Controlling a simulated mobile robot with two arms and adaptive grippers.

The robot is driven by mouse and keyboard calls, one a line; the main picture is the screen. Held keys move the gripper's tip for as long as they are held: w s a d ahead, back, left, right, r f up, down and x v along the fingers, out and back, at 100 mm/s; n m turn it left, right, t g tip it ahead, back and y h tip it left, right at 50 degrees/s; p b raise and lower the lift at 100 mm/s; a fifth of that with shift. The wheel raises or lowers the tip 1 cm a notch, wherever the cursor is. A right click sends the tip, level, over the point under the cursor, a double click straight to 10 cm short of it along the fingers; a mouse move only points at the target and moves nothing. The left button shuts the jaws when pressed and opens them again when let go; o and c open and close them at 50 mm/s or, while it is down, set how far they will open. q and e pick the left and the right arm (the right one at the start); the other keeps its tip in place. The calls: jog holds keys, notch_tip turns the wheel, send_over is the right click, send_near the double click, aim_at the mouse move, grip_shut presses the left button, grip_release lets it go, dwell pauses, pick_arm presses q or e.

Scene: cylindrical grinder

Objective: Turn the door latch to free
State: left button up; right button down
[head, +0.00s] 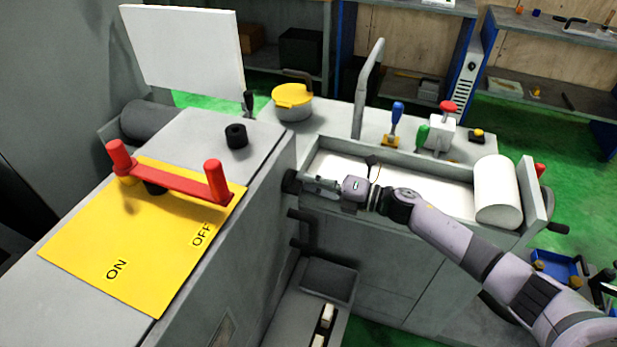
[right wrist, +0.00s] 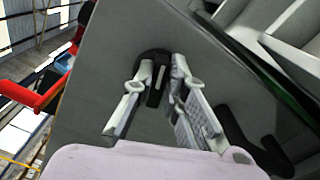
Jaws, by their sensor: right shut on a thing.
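The door latch (head: 291,182) is a small black knob on the side wall of the grey cabinet. In the right wrist view the latch (right wrist: 155,92) shows a round black base with a raised black grip bar. My right gripper (head: 311,184) reaches it from the right, above the trough's near edge. In the right wrist view my right gripper (right wrist: 163,70) has one finger on each side of the latch's grip bar and is shut on it. The fingers partly hide the latch base. My left gripper is not in view.
A yellow ON/OFF plate (head: 120,245) with a red two-post handle (head: 170,178) tops the cabinet. Black bar handles (head: 304,230) sit below the latch. The grey trough (head: 400,150) with a white roller (head: 496,190) and a bent grey pipe (head: 368,85) stands beside my right arm.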

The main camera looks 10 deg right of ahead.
jog(key=shift+f+m+p, duration=0.2)
jog(key=shift+m+p, duration=0.3)
jog(key=shift+m, duration=1.6)
jog(key=c, duration=1.6)
grip_release()
jog(key=shift+f, duration=0.1)
jog(key=v, duration=1.2)
